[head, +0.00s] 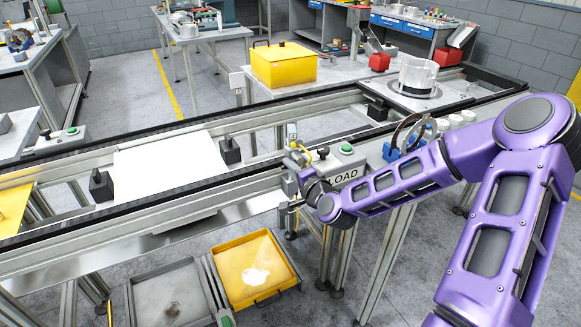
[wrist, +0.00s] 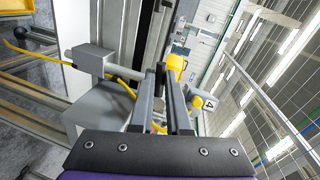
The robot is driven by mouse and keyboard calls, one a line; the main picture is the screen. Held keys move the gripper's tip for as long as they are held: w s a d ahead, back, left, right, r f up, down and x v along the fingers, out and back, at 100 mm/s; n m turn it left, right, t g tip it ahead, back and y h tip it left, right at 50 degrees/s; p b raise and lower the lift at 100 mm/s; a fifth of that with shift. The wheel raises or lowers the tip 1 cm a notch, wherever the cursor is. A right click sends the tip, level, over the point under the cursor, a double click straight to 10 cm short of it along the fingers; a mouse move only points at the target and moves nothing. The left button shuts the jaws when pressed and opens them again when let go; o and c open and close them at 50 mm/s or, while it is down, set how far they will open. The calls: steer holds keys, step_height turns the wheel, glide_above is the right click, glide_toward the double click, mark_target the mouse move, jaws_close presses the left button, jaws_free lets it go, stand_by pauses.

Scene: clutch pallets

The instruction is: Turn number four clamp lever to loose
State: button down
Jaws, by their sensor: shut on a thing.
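The clamp station with a small number plate (head: 293,141) stands at the near rail of the conveyor, left of the LOAD panel. My gripper (head: 303,176) reaches it from the right. In the wrist view my gripper (wrist: 162,100) has its two grey fingers closed around a dark, narrow piece, the clamp lever (wrist: 160,76). The fingers hide most of the lever, so its exact angle is hard to tell. A small plate with a dark mark (wrist: 210,103) shows right of the fingers.
A grey bracket (wrist: 92,59) and a yellow hose (wrist: 30,52) lie left of the fingers. The LOAD panel (head: 345,175) with a green button sits close to my wrist. A white plate (head: 170,165) lies on the conveyor; a yellow tray (head: 283,248) stands below.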

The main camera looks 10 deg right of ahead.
steer(key=shift+r, duration=0.1)
steer(key=c, duration=0.9)
jaws_free()
